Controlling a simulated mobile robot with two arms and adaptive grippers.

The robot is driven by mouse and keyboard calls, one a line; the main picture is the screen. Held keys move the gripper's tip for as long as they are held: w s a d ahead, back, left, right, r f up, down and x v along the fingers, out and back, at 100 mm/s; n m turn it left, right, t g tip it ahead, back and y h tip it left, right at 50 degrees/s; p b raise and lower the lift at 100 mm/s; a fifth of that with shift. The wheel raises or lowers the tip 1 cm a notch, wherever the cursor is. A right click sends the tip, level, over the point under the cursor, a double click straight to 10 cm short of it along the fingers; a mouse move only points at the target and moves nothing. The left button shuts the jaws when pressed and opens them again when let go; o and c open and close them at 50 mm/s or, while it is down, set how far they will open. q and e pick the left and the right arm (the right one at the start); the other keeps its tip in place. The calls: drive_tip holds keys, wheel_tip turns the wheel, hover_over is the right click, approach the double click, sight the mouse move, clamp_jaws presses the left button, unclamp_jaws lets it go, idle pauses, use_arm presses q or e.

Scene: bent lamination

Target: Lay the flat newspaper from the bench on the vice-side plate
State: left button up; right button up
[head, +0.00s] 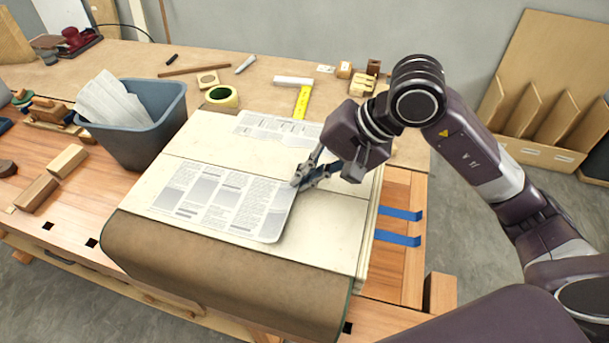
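A printed newspaper sheet (225,200) lies over the front part of a pale, seamed plate surface (135,190), its front right corner rounded or slightly curled. A second newspaper sheet (262,127) lies farther back, partly hidden behind my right gripper. My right gripper (298,183) reaches in from the right, and its fingertips come together on the right edge of the front sheet. They look shut on that edge, though the contact is small in view. My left gripper is not in view.
A blue-grey bin (145,135) with papers stands at the left. A tape roll (221,97) and a yellow-handled tool (301,100) lie behind the plates. A brown curved cover (230,285) hangs at the front. Blue tape strips (400,238) are at the right. Wooden blocks (50,178) lie left.

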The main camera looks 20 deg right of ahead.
drive_tip(key=shift+o, duration=0.6)
drive_tip(key=shift+r, duration=0.1)
drive_tip(key=shift+r, duration=0.15)
drive_tip(key=shift+d+r, duration=0.25)
drive_tip(key=b+v, duration=0.2)
drive_tip(key=v, duration=0.9)
drive_tip(key=shift+s+r, duration=0.1)
drive_tip(key=shift+s, duration=0.05)
